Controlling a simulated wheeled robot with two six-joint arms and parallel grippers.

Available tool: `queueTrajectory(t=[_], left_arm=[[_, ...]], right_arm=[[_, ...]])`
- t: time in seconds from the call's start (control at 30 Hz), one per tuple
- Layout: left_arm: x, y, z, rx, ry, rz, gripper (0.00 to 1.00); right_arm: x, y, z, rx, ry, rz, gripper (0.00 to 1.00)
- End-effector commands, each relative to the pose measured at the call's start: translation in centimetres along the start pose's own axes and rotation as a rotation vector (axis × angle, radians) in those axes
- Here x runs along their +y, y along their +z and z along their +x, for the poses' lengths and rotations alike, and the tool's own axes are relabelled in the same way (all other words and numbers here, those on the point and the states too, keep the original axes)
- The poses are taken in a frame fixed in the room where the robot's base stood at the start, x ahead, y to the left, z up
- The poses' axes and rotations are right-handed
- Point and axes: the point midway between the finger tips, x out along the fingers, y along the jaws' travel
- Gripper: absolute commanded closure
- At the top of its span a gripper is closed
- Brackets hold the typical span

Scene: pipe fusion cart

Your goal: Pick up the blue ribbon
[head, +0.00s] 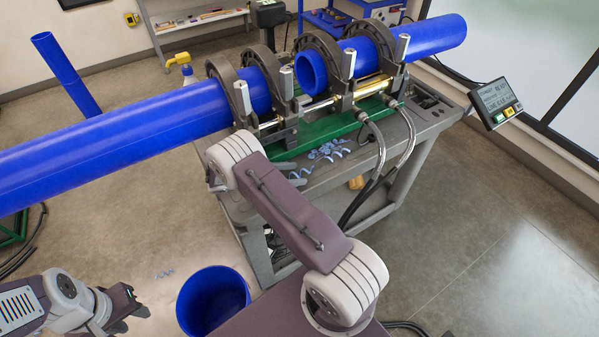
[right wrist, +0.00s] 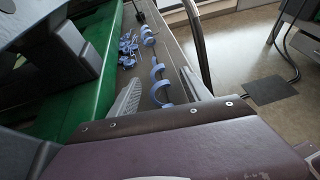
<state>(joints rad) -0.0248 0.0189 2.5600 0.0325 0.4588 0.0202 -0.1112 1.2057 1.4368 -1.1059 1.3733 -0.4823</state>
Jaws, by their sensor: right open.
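Pale blue curled ribbon shavings lie on the grey cart top, in front of the green machine bed. In the right wrist view a long blue ribbon (right wrist: 157,86) of several coils lies lengthwise on the grey surface, between my right gripper's fingers. In the head view it shows as small curls (head: 300,173), partly behind my arm. My right gripper (right wrist: 160,95) is open, with one grey finger on each side of the ribbon and nothing held. In the head view its fingers are mostly hidden by my wrist. My left gripper (head: 131,317) is low at left, away from the cart, its dark fingertips apart.
A clump of blue shavings (right wrist: 128,48) lies beside the ribbon. The green bed (head: 283,149), clamp rings and large blue pipe (head: 130,130) stand behind. Grey hoses (head: 408,140) rise to the right. A blue bin (head: 212,298) stands on the floor, front left.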

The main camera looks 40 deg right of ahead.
Motion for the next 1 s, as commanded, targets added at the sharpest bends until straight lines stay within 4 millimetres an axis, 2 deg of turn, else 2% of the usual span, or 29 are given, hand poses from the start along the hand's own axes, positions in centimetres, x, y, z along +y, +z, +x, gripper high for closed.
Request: queueTrajectory(t=[0.2,0.4,0.77,0.87,1.0], left_arm=[[0.0,0.0,0.0,0.0,0.0,0.0,0.64],[0.0,0.0,0.0,0.0,0.0,0.0,0.64],[0.0,0.0,0.2,0.0,0.0,0.0,0.64],[0.0,0.0,0.2,0.0,0.0,0.0,0.64],[0.0,0.0,0.2,0.0,0.0,0.0,0.64]], right_arm=[[0.0,-0.1,0.2,0.0,0.001,0.001,0.44],[0.0,0.0,0.1,0.0,0.0,0.001,0.99],[-0.1,0.3,0.0,0.0,0.001,0.001,1.0],[-0.3,1.3,-0.4,0.001,0.001,0.003,1.0],[-0.3,3.8,-1.4,0.001,0.002,0.005,1.0]])
